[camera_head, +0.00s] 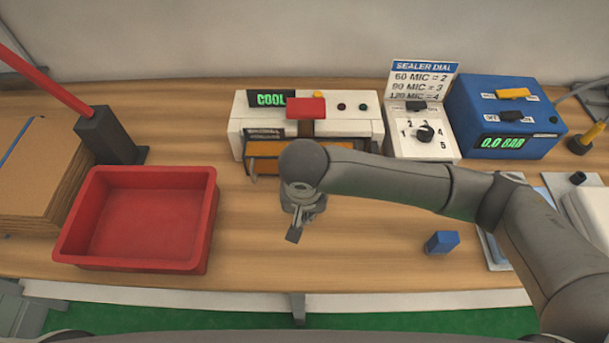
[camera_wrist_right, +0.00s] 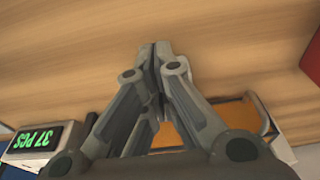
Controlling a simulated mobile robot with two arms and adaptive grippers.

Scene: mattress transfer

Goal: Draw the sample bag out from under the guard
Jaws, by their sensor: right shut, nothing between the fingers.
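The white sealer (camera_head: 362,125) stands at the back middle, with a green COOL display and a red-topped lever (camera_head: 306,107). Its orange guard (camera_head: 262,167) spans the front, partly hidden by my right arm. The guard also shows in the right wrist view (camera_wrist_right: 238,112), behind my fingers. I cannot make out the sample bag; the guard and my arm hide part of that area. My right gripper (camera_head: 293,236) is shut and empty, fingers pointing down, above the bare table in front of the sealer. In the right wrist view its fingertips (camera_wrist_right: 155,46) meet. My left gripper is not in view.
A red bin (camera_head: 208,215) stands at left, empty, beside cardboard (camera_head: 42,175) and a dark post (camera_head: 110,135). A dial box (camera_head: 440,147) and a blue vacuum unit (camera_head: 508,115) stand at back right. A blue block (camera_head: 441,242) lies front right. The front middle table is clear.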

